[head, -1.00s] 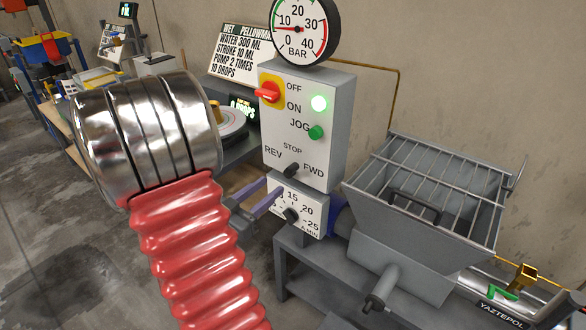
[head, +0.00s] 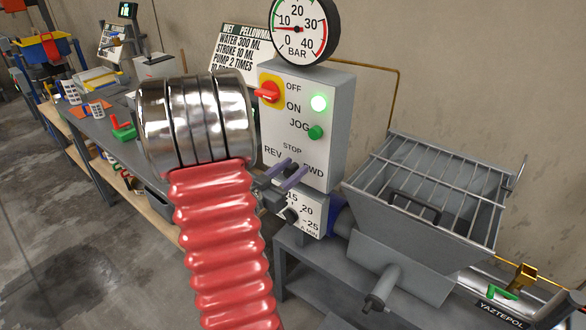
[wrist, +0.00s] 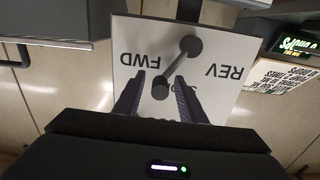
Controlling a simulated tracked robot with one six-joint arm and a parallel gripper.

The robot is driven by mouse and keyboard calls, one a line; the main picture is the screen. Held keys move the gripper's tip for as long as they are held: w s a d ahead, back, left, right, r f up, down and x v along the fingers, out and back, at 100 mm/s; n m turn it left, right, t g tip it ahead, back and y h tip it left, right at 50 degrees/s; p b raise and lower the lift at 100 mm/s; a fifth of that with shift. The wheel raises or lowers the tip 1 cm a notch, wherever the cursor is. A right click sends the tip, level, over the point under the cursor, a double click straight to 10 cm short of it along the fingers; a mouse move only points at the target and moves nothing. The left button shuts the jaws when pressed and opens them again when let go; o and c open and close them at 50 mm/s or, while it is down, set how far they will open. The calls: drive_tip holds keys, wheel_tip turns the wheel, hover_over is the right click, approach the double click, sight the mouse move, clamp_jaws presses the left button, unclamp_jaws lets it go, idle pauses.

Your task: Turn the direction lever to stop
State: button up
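The direction lever (wrist: 176,68) is a dark bar with rounded ends on the white control panel (wrist: 122,32), seen upside down in the wrist view. Its near knob (wrist: 160,91) leans to the FWD side of the partly hidden STOP label. FWD (wrist: 138,60) and REV (wrist: 224,71) are readable. My gripper (wrist: 160,78) is open, its two dark fingers on either side of the near knob; I cannot tell whether they touch it. In the head view my gripper (head: 297,165) is at the lever, which is mostly hidden by the purplish fingers.
Above the lever are a red switch (head: 267,92), a lit green lamp (head: 319,103) and a green JOG button (head: 315,132). A flow dial (head: 304,213) is just below. A pressure gauge (head: 299,28) stands on top. A grated hopper (head: 375,221) is to the right.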

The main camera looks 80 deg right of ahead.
drive_tip(key=shift+s+d, duration=0.15)
drive_tip(key=shift+d, duration=0.15)
drive_tip(key=shift+c, duration=0.2)
drive_tip(key=shift+a, duration=0.1)
clamp_jaws()
drive_tip(key=shift+s+f, duration=0.1)
